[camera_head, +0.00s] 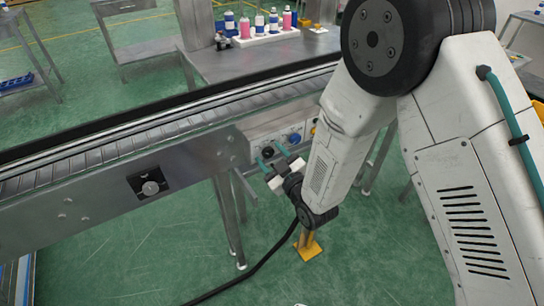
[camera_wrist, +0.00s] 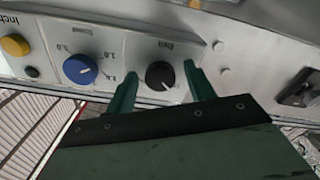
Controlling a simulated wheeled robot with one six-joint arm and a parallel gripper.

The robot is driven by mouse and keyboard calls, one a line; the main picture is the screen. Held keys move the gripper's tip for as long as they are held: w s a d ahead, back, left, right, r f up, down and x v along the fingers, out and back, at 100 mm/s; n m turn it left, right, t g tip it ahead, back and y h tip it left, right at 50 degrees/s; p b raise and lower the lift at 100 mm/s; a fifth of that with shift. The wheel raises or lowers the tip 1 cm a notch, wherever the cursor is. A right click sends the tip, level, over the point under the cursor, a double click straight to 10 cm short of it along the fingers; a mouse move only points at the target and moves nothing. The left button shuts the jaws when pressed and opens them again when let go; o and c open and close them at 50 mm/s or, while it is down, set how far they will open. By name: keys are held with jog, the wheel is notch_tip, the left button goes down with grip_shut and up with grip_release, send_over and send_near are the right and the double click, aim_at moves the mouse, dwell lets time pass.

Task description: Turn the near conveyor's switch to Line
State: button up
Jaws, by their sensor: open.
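The control box (camera_head: 264,127) is fixed to the side of the near conveyor (camera_head: 85,185). In the wrist view, its black rotary switch (camera_wrist: 160,77) has a white pointer mark; the small label above it is too blurred to read. My gripper (camera_wrist: 161,73) is open, with one teal finger on each side of this black switch; I cannot tell whether they touch it. In the head view, my gripper (camera_head: 274,157) is in front of the box, by the black switch (camera_head: 267,152).
A blue dial (camera_wrist: 80,69) and a yellow button (camera_wrist: 15,45) sit left of the black switch in the wrist view. Another dark switch (camera_wrist: 297,88) is at the right. Behind the conveyor, a table (camera_head: 235,66) carries bottles (camera_head: 259,25). A black cable (camera_head: 262,264) hangs below.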

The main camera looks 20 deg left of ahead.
jog(key=c, duration=1)
jog(key=shift+m, duration=0.3)
jog(key=m, duration=0.9)
jog(key=shift+s, duration=0.1)
jog(key=o, duration=1)
